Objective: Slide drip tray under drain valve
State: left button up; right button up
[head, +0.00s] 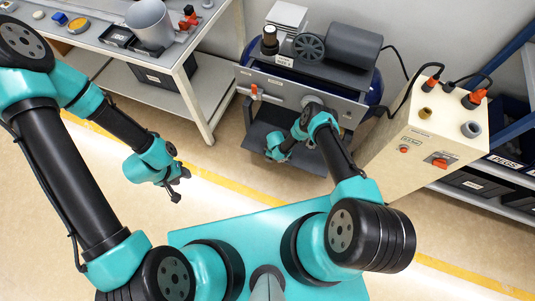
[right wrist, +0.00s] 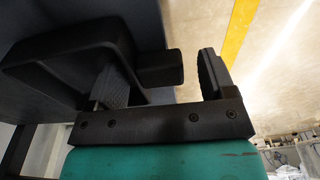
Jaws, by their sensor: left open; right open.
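The drain valve is most likely the small fitting with an orange-red handle (head: 254,92) on the left of the compressor's grey front panel. A dark, flat tray-like surface (head: 257,136) lies low beneath the compressor; I cannot tell from the head view whether it is the drip tray. My right gripper (head: 276,150) is low beside it. In the right wrist view its open fingers (right wrist: 165,82) straddle part of a black handle-like piece (right wrist: 158,72), apparently the drip tray's; firm contact is not visible. My left gripper (head: 180,187) is open and empty over the floor at left.
The compressor (head: 340,45) stands on its grey frame at the back. A cream cabinet (head: 425,135) with orange connectors stands at right, a shelf with bins beyond it. A workbench (head: 85,35) is at upper left. The floor in the middle left is clear, crossed by a yellow line (head: 235,187).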

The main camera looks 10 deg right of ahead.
jog(key=c, duration=1)
jog(key=shift+c, duration=0.2)
